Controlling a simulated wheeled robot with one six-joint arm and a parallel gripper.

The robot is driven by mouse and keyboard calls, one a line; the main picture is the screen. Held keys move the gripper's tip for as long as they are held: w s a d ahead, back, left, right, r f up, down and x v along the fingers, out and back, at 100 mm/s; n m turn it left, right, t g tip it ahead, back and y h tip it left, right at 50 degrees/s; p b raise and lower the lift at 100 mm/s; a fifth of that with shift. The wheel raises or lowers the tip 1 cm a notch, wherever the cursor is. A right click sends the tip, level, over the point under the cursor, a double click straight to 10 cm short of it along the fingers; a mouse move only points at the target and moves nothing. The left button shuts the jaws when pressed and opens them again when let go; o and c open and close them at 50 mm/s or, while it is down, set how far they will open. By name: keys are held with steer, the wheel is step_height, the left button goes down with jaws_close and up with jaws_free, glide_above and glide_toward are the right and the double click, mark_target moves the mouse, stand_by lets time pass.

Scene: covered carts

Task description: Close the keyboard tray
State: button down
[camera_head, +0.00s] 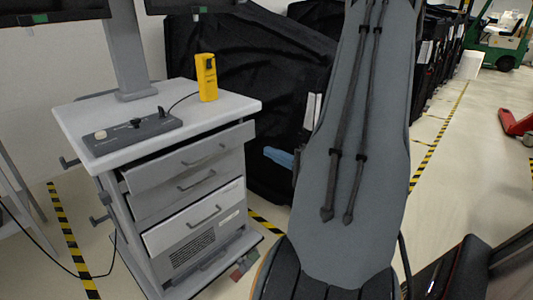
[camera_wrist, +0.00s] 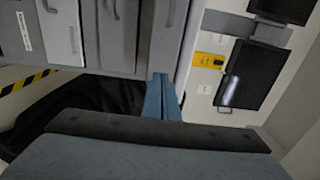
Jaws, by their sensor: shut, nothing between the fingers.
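The keyboard tray (camera_head: 225,143) is the top drawer of the grey cart, just under the white worktop. It sticks out past the drawers below, with a dark gap above its left side. Its front with a handle also shows sideways in the wrist view (camera_wrist: 160,45). My gripper (camera_head: 268,152) shows as blue fingers right of the cart, apart from the tray in the head view. In the wrist view the fingers (camera_wrist: 161,82) are together and empty, overlapping the lower edge of the tray front; whether they touch it I cannot tell.
On the worktop (camera_head: 240,104) stand a yellow handheld device (camera_head: 206,78), a grey control box (camera_head: 132,135) and a monitor post (camera_head: 123,50). Black covered carts (camera_head: 260,60) stand behind. A green forklift (camera_head: 505,45) and a red pallet jack (camera_head: 518,124) are at right. Open floor lies between.

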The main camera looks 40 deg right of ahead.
mark_target(240, 138)
steer(key=w, duration=1.2)
steer(key=shift+a, duration=0.2)
steer(key=shift+w, duration=0.1)
steer(key=w, duration=0.4)
steer(key=w+p, duration=0.1)
steer(key=w, duration=0.3)
steer(key=shift+a, duration=0.2)
steer(key=shift+w+r, duration=0.1)
steer(key=shift+w, duration=0.1)
steer(key=shift+r, duration=0.1)
steer(key=shift+s, duration=0.15)
steer(key=s+p, duration=0.1)
steer(key=s, duration=1.3)
steer(key=shift+d+f, duration=0.25)
steer(key=shift+d, duration=0.05)
